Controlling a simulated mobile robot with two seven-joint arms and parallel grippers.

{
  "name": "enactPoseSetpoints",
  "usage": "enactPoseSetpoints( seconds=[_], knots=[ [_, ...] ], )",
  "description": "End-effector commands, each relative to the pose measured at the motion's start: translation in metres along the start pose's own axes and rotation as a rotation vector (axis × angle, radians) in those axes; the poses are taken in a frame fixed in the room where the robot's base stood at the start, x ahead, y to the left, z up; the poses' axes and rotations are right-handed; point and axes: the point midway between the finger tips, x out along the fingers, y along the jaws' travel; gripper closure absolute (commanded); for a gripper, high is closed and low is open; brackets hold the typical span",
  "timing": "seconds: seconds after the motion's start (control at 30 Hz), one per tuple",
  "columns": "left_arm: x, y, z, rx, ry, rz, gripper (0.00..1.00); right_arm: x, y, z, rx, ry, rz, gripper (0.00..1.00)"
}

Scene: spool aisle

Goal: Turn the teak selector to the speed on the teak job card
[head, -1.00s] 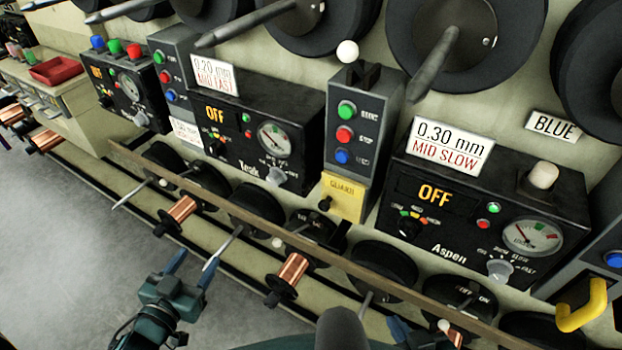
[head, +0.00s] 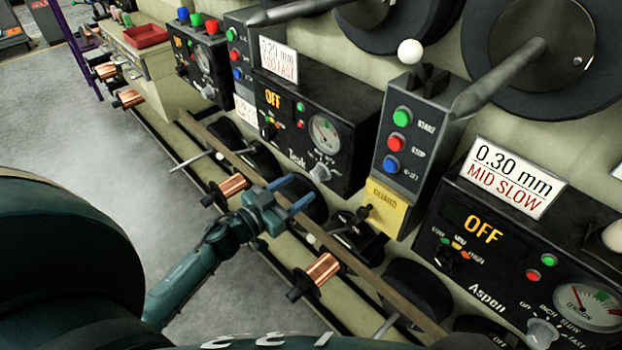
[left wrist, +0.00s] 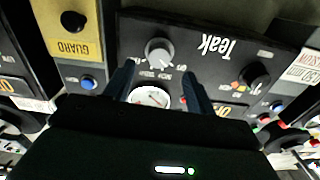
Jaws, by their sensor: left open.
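The Teak panel (head: 352,135) is a black box with an orange OFF display and a round gauge. A pale selector knob (head: 320,172) sits low on its front, below the gauge; its setting is too small to read. It also shows in the left wrist view (left wrist: 159,52), upside down. The white card (head: 278,60) on top of the panel reads 0.20 mm, MID FAST. My left gripper (head: 297,193) is open and empty, in front of and below the knob. In the left wrist view the knob lies between and beyond the fingertips (left wrist: 158,72), apart from them. My right gripper is out of view.
A grey start/stop box (head: 412,140) with a yellow guard tag (head: 386,208) stands right of Teak. The Aspen panel (head: 490,290) is at the lower right. A rail (head: 225,150) and copper spools (head: 322,269) run below the panels. Open floor lies left.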

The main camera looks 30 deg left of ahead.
Motion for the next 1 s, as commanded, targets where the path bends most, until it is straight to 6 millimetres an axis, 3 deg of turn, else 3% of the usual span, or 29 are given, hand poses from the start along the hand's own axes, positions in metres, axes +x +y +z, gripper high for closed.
enactPoseSetpoints(
  seconds=[0.1,0.3,0.67,1.0],
  knots=[
    [0.023,0.000,-0.001,-0.002,0.002,-0.001,0.44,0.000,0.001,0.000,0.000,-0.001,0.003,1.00],
    [0.045,0.000,0.000,-0.002,0.001,0.000,0.44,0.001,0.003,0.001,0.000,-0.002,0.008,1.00],
    [0.051,0.000,0.000,-0.001,0.000,0.000,0.44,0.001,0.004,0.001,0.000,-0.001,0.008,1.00],
    [0.050,0.000,0.000,-0.001,0.000,0.000,0.71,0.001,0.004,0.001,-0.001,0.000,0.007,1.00]
  ],
)
